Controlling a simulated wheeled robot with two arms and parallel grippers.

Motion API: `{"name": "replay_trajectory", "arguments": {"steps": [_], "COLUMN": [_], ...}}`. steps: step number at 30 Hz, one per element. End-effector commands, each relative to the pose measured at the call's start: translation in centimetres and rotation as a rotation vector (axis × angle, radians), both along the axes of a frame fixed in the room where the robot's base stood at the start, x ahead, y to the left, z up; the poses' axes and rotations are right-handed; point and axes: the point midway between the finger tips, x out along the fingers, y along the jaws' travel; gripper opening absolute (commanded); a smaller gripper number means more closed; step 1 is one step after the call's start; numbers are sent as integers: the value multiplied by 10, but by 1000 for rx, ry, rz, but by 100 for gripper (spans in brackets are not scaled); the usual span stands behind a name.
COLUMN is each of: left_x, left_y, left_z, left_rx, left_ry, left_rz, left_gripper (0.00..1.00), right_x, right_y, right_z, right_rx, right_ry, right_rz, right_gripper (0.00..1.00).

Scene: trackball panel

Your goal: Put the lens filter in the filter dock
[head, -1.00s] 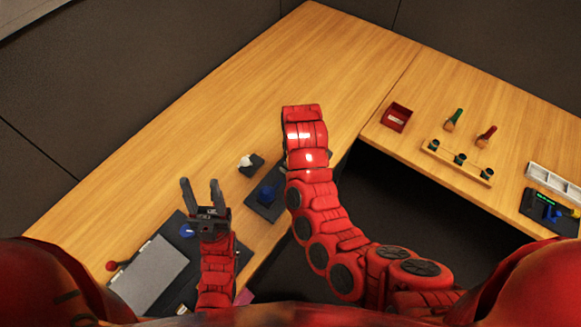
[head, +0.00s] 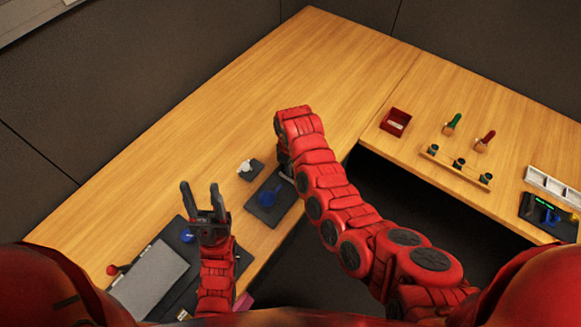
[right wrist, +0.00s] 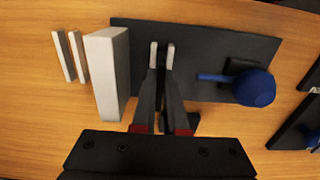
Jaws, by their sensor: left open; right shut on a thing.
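My right gripper (right wrist: 162,48) is shut, with its fingers over a dark panel (right wrist: 215,50). What it holds, taken as the lens filter, is dark and narrow between the fingers and barely shows. Left of the fingers in the right wrist view stand a thick white block (right wrist: 107,75) and two thin white plates (right wrist: 69,56); I cannot tell whether these form the filter dock. In the head view my right arm hides most of this spot. My left gripper (head: 200,188) is open and empty above a dark mat at the lower left.
A small dark base with a white piece (head: 246,167) is nearby. The back desk is clear.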

Motion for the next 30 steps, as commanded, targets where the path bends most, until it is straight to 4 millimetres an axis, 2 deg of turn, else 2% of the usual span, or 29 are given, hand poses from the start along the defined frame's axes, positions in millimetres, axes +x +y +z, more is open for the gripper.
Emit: {"name": "replay_trajectory", "arguments": {"steps": [5, 6, 11, 23, 30], "left_x": [0, 0, 0, 0, 0], "left_y": [0, 0, 0, 0, 0], "left_z": [-2, -2, -2, -2, -14], "left_rx": [0, 0, 0, 0, 0], "left_ry": [0, 0, 0, 0, 0], "left_rz": [0, 0, 0, 0, 0], "left_gripper": [50, 50, 50, 50, 50], "right_x": [0, 0, 0, 0, 0], "right_y": [0, 0, 0, 1, 2], "right_z": [-4, -4, -3, 2, 31], "right_rx": [-1, -1, 0, 0, 3], "right_ry": [1, 1, 1, -1, -1], "right_rz": [1, 1, 1, 2, 2], "right_gripper": [0, 12, 40, 40, 40]}}
